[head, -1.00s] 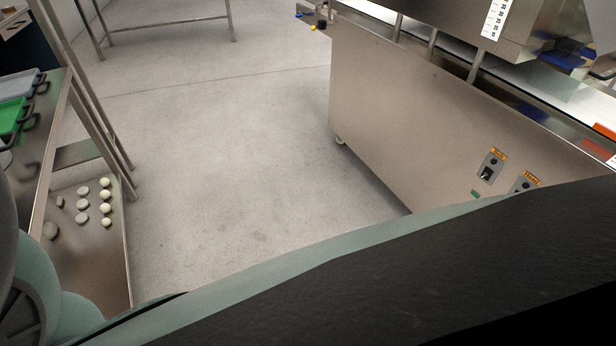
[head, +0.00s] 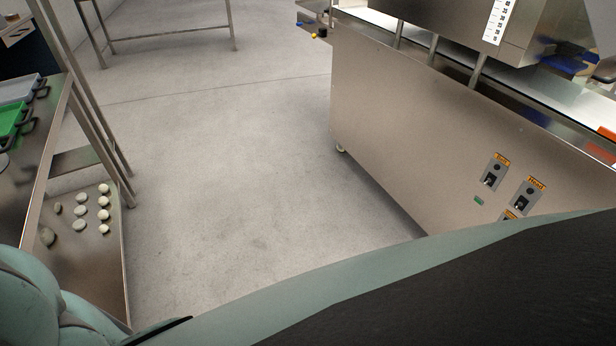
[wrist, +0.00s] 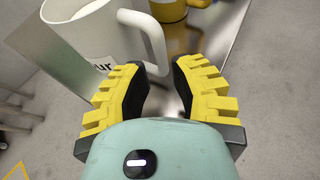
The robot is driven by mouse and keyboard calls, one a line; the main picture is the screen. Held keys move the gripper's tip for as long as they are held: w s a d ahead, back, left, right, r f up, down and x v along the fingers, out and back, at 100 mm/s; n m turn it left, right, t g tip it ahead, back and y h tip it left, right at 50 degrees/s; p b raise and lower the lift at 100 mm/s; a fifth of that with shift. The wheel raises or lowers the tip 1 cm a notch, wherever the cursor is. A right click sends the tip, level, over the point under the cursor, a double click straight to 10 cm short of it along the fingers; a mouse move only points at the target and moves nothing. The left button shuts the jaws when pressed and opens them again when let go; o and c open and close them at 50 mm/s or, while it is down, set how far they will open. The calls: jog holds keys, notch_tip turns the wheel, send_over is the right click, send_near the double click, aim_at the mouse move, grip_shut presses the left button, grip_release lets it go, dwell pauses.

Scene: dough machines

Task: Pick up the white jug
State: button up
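The white jug (wrist: 95,38) stands upright on a metal surface at the upper left of the wrist view, with dark letters ending in "ur" on its side. Its handle (wrist: 155,40) points toward my gripper. My gripper (wrist: 161,68) is open, with yellow and black fingers apart. The lower end of the handle shows at the gap between the fingertips, nearer the left one. I cannot tell whether it touches. The jug and my gripper are not in the head view.
A yellow jug (wrist: 168,12) stands just beyond the white one. In the head view, a metal table (head: 62,115) with a green tray (head: 12,118) is at left, pale dough pieces (head: 81,212) on its lower shelf. A large steel machine (head: 420,120) is at right. Floor (head: 230,140) between is clear.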

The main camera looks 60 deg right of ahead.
jog(key=x, duration=0.3)
jog(key=shift+w+d+f, duration=0.15)
jog(key=shift+f, duration=0.15)
jog(key=shift+w+f, duration=0.25)
jog(key=shift+w, duration=0.4)
jog(key=shift+s, duration=0.1)
grip_shut()
